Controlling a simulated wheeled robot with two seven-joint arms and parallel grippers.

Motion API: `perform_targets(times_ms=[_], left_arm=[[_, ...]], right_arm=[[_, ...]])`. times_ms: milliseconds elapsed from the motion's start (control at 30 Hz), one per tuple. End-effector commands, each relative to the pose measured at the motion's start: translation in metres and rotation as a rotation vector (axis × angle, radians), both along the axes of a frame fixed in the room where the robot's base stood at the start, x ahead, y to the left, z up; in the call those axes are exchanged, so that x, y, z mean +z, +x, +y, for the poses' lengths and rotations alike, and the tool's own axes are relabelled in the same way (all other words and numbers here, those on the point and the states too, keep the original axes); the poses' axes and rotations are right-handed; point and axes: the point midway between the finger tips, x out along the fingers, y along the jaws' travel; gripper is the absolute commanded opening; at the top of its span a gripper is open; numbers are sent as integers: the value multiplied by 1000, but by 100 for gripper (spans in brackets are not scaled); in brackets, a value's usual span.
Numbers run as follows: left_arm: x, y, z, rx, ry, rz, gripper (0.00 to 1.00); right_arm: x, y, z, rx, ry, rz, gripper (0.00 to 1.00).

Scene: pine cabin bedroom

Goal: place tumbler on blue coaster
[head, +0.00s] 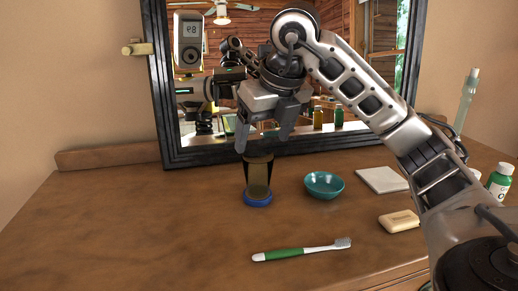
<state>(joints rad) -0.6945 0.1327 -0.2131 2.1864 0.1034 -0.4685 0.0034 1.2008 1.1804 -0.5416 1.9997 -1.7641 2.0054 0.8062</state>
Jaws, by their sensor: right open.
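The tumbler (258,175), a dark brownish see-through cup, stands upright on the blue coaster (257,201) on the wooden dresser top. The coaster's blue rim shows around the tumbler's base. My right gripper (263,146) is open, with its fingers pointing down just above and at the tumbler's rim. The fingers hold nothing that I can see; whether one touches the rim I cannot tell. My left gripper is not in view, apart from what the mirror may reflect.
A teal bowl (324,185) stands right of the tumbler. A toothbrush (301,250) lies in front. A soap bar (399,221), a pale square tile (382,180) and a green bottle (499,181) are at the right. A framed mirror (165,100) stands behind. The left of the dresser is clear.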

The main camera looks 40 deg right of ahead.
Motion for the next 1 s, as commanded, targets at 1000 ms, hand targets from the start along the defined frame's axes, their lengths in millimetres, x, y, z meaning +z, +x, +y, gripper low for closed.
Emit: perform_targets(times_ms=[1000], left_arm=[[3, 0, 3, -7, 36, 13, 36]], right_arm=[[30, -12, 2, -1, 0, 1, 76]])
